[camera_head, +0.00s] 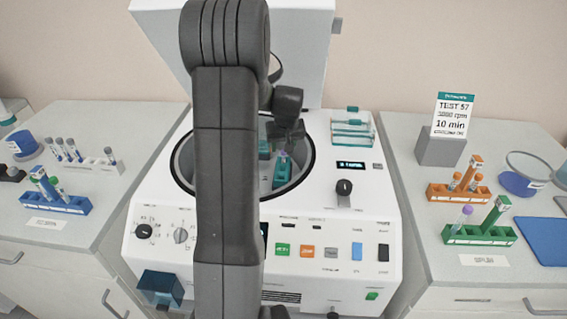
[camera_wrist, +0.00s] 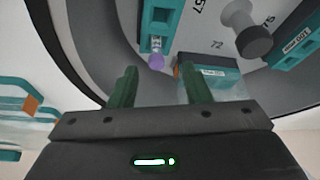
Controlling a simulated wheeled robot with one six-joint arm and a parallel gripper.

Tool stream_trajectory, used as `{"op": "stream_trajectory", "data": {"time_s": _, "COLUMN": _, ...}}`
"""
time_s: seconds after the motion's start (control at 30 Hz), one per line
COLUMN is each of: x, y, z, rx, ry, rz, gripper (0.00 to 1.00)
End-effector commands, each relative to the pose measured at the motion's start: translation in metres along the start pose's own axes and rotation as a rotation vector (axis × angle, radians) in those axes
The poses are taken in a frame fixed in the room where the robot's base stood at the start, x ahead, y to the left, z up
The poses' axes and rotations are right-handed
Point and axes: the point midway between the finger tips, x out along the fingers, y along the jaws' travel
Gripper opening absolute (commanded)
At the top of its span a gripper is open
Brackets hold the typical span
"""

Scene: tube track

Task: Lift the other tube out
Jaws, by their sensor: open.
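A purple-capped tube (camera_head: 283,155) sits in a teal bucket (camera_head: 280,178) inside the open centrifuge bowl. In the wrist view the purple cap (camera_wrist: 156,62) shows at the end of its bucket (camera_wrist: 158,20), ahead of the gap between my fingers. My gripper (camera_head: 287,138) is over the bowl, just above the tube in the head view. In the wrist view my gripper (camera_wrist: 158,86) is open, its two green fingers apart with nothing between them. My arm hides the left part of the bowl in the head view. Another purple-capped tube (camera_head: 465,212) stands in the green rack (camera_head: 480,237).
The centrifuge lid (camera_head: 310,45) stands raised behind the bowl. The wrist view shows other teal buckets (camera_wrist: 212,78) and the grey rotor hub (camera_wrist: 252,42). An orange rack (camera_head: 457,196) is on the right bench; a blue rack (camera_head: 55,206) with tubes is on the left bench.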

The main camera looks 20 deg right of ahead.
Motion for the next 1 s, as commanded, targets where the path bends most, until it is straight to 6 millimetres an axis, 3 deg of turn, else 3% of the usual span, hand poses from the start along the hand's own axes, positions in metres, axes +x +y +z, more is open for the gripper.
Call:
{"op": "stream_trajectory", "data": {"time_s": 0.43, "x": 0.046, "y": 0.005, "z": -0.002, "rx": 0.000, "ry": -0.002, "rz": 0.000, "gripper": 0.44}}
{"op": "stream_trajectory", "data": {"time_s": 0.77, "x": 0.052, "y": 0.005, "z": -0.002, "rx": 0.000, "ry": 0.001, "rz": 0.000, "gripper": 0.44}}
{"op": "stream_trajectory", "data": {"time_s": 0.97, "x": 0.052, "y": 0.005, "z": -0.002, "rx": 0.000, "ry": 0.001, "rz": 0.000, "gripper": 0.07}}
{"op": "stream_trajectory", "data": {"time_s": 1.0, "x": 0.052, "y": 0.005, "z": -0.002, "rx": 0.000, "ry": 0.000, "rz": 0.000, "gripper": 0.05}}
